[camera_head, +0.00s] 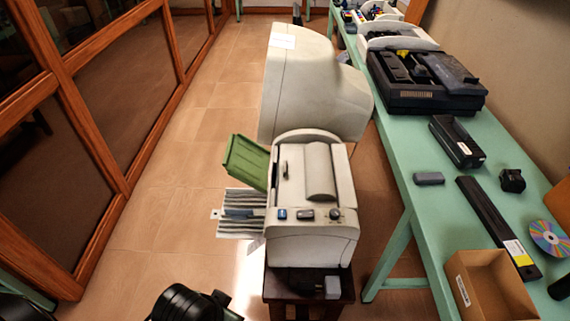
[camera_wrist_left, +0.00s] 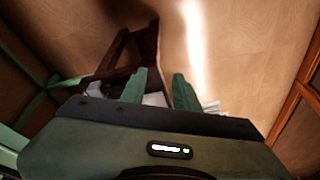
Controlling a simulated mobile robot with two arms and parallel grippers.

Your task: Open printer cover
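The white printer (camera_head: 310,245) stands upright on a small dark wooden stool (camera_head: 283,288) in the middle of the head view. Its pale top cover (camera_head: 318,170) appears closed. A green tray (camera_head: 247,162) sticks up at its left, above a grey striped tray (camera_head: 240,222). Buttons and a dial line the front edge. My left gripper (camera_wrist_left: 160,74) shows two green fingers, apart and empty, in the left wrist view. The stool also shows there (camera_wrist_left: 128,55), beyond the fingers. A black part of mine is at the bottom of the head view. My right gripper is not in view.
A large beige casing (camera_head: 305,85) stands close behind the printer. A green table (camera_head: 405,155) runs along the right, with a black machine (camera_head: 425,95), a cardboard box (camera_head: 490,285) and a disc (camera_head: 549,238). Tiled floor is clear left of the printer; wood-framed glass panels stand beyond.

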